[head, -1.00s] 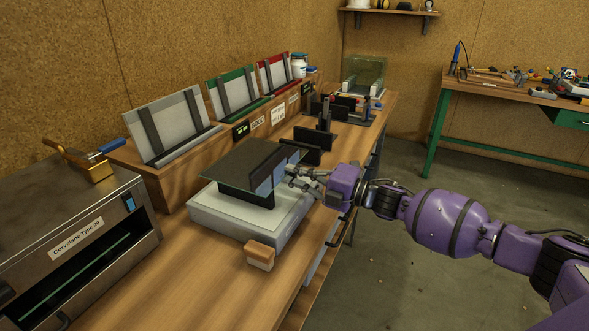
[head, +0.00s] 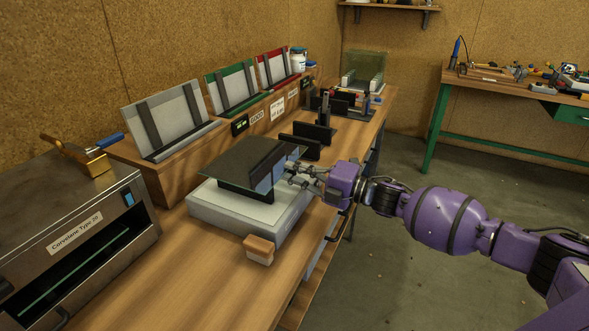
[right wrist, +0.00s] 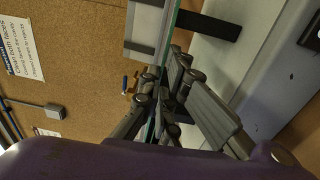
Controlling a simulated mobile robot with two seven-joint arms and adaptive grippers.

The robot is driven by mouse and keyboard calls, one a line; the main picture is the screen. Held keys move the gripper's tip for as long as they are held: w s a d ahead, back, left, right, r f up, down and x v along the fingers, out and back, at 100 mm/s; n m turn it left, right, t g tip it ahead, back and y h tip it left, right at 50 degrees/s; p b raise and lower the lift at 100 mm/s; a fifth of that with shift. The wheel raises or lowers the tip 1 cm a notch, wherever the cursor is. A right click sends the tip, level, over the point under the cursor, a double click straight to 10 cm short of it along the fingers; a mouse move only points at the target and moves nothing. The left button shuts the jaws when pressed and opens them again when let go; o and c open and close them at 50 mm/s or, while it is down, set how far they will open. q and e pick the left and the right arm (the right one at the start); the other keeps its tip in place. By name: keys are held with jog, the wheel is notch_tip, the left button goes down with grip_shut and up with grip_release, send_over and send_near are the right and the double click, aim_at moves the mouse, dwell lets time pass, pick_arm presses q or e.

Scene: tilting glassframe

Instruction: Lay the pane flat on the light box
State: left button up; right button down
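The pane (head: 237,158) is a dark, see-through sheet above the light box, tilted rather than flat. In the right wrist view the pane (right wrist: 169,30) shows nearly edge-on as a thin green strip running between the fingers. The light box (head: 230,224) is a low pale box on the bench with a white top. A black upright piece (head: 238,194) stands under the pane on the box. My right gripper (head: 294,171) is at the pane's right edge, its fingers closed around that edge. The wrist view also shows this gripper (right wrist: 160,103). My left gripper is out of view.
A wood-topped block (head: 259,249) sits at the box's front corner. A metal oven (head: 75,220) stands at left. Racks with grey, green and red frames (head: 232,90) line the back. Black slotted stands (head: 314,137) are beyond the box.

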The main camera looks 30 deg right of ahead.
jog(key=shift+r, duration=0.1)
jog(key=c, duration=1.9)
grip_release()
jog(key=shift+o, duration=0.2)
jog(key=shift+f, duration=0.2)
jog(key=v, duration=1.2)
